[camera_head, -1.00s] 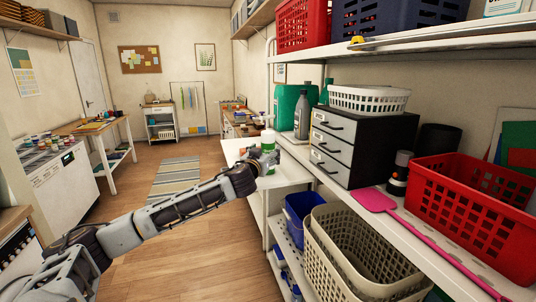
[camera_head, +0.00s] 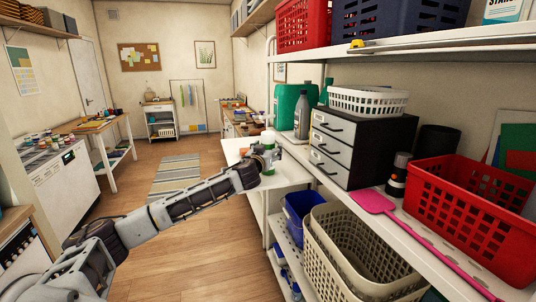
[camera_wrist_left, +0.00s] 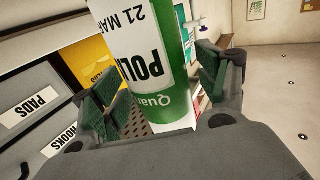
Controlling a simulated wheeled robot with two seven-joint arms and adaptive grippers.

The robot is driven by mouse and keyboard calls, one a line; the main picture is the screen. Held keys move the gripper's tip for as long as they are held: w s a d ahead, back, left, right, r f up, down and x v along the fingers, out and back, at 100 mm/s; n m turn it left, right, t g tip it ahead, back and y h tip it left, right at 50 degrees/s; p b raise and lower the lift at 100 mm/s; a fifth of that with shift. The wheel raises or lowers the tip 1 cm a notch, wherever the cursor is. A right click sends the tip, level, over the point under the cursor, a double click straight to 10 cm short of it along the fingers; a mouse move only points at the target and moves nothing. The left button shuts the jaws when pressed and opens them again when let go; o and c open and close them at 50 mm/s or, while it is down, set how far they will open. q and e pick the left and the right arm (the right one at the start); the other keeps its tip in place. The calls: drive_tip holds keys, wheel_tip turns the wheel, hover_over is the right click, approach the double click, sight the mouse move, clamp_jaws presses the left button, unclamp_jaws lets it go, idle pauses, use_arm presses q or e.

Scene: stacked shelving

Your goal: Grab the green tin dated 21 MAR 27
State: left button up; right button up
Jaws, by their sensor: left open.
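The green and white tin (camera_wrist_left: 148,60) fills the middle of the left wrist view. Its label shows "21 MAR" and part of "POLI"; the rest of the date is cut off. In the head view the tin (camera_head: 267,139) is small and partly hidden by my left gripper (camera_head: 266,156), above the white surface at the far end of the shelving. In the left wrist view my left gripper (camera_wrist_left: 162,95) is open, with one green-padded finger on each side of the tin. I cannot tell whether either pad touches it. My right gripper is not in view.
A drawer unit (camera_head: 365,143) stands on the shelf, with grey drawers labelled PADS and HOOKS in the wrist view. A grey bottle (camera_head: 302,117) and green canister (camera_head: 286,106) stand near the tin. Beige baskets (camera_head: 345,250) sit below.

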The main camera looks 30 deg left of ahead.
sight(268, 132)
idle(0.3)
use_arm(q)
drive_tip(key=c, duration=1.3)
drive_tip(key=shift+r, duration=0.1)
drive_tip(key=shift+r, duration=4.95)
